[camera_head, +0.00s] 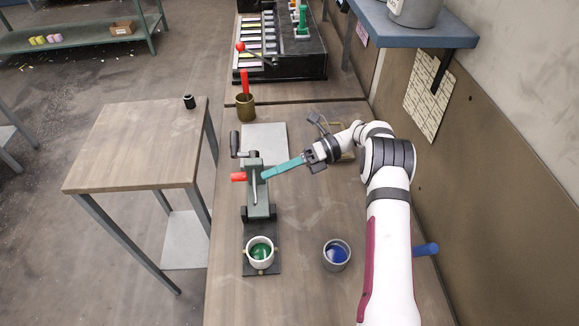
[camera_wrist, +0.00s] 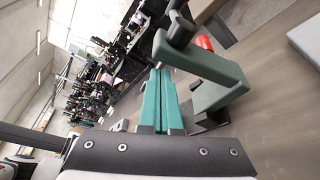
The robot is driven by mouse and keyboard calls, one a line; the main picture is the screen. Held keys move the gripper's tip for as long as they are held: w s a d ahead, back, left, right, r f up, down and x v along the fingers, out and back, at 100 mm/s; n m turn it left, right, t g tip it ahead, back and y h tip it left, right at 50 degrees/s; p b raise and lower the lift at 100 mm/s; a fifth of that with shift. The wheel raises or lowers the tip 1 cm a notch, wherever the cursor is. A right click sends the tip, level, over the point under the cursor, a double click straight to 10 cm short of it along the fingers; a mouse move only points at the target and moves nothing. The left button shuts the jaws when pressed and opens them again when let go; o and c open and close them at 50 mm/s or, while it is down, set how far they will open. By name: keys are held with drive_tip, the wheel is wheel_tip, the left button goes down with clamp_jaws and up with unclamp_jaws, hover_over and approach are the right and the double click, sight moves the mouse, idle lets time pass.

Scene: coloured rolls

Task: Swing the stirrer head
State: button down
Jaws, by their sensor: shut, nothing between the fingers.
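The stirrer head (camera_head: 256,193) is a grey-green block standing tilted on a black base (camera_head: 272,268). It carries a black crank knob (camera_head: 234,140) and a red handle (camera_head: 238,177) on its left. In the wrist view the grey-green head (camera_wrist: 215,75) shows with its red part (camera_wrist: 204,43) behind it. My gripper (camera_head: 264,178) has long teal fingers, shut with nothing between them. Their tips (camera_wrist: 160,68) are close beside the head's right side; I cannot tell whether they touch. A white pot (camera_head: 249,252) with green liquid stands on the base in front.
A grey pot (camera_head: 337,267) of blue liquid stands right of the base. A brass cup (camera_head: 245,109) with a red stick and a pale plate (camera_head: 265,137) lie behind. A side table (camera_head: 135,140) stands left. The bench front between the pots is clear.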

drive_tip(key=d, duration=1)
drive_tip(key=s+a+r+n+h, duration=0.3)
drive_tip(key=s+r+n+h, duration=0.1)
drive_tip(key=s+r+n, duration=0.3)
drive_tip(key=s+a+r+n+h, duration=0.35)
drive_tip(key=s+r, duration=0.25)
drive_tip(key=s, duration=0.2)
drive_tip(key=s+d+f+n+t+h, duration=0.1)
drive_tip(key=s+f+n+t+h, duration=0.1)
drive_tip(key=s+n, duration=0.3)
drive_tip(key=s+d+f+n+t+h, duration=0.1)
drive_tip(key=s+n+h, duration=0.3)
drive_tip(key=s, duration=0.8)
drive_tip(key=shift+d+f+n+t, duration=0.35)
drive_tip(key=shift+f+n+t, duration=0.25)
drive_tip(key=shift+f+n, duration=0.05)
drive_tip(key=shift+w, duration=0.1)
